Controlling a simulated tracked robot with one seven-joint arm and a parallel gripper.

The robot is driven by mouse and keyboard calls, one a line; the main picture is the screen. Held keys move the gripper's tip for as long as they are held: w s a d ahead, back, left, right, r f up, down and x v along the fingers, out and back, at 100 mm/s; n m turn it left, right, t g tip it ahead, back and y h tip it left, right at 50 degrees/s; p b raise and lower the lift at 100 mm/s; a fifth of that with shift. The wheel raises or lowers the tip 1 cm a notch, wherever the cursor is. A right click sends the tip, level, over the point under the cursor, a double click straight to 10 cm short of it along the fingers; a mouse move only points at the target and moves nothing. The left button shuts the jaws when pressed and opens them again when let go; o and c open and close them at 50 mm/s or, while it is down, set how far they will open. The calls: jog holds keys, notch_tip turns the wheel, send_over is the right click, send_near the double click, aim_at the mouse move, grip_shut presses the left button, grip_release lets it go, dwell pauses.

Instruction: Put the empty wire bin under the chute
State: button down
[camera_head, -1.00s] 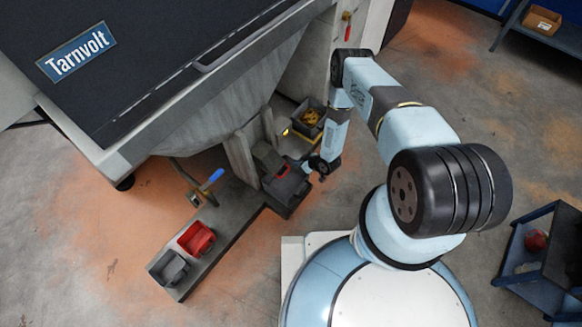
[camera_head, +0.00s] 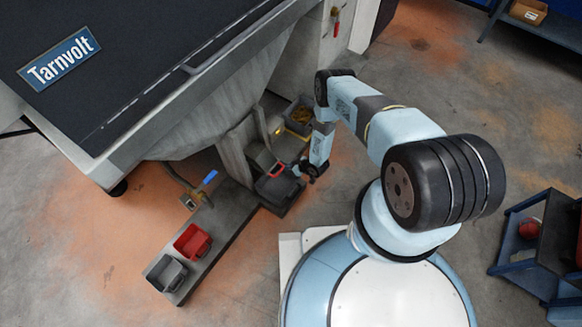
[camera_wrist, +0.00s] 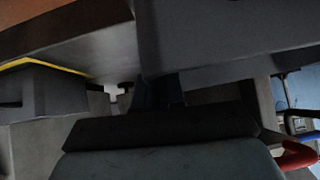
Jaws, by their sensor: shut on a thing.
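In the head view a dark grey bin (camera_head: 273,187) with a red edge or handle sits low at the foot of the chute (camera_head: 234,152), on the near arm of the low bench. My gripper (camera_head: 304,170) is at its right side, shut on it; the jaws are small and partly hidden by my wrist. In the wrist view dark grey surfaces fill most of the picture, and a red handle (camera_wrist: 296,155) shows at the lower right. I cannot see the bin's inside clearly, or whether its base touches the bench.
A bin with yellow-brown pieces (camera_head: 302,113) stands beyond a yellow edge. A red bin (camera_head: 193,242) and a grey bin (camera_head: 167,274) stand at the bench's left end. A blue-handled lever (camera_head: 208,178) rises near the chute. A dark blue cart (camera_head: 530,248) is at right.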

jog(key=c, duration=1.2)
grip_release()
jog(key=shift+c, duration=0.2)
jog(key=v, duration=1.2)
jog(key=shift+r, duration=0.1)
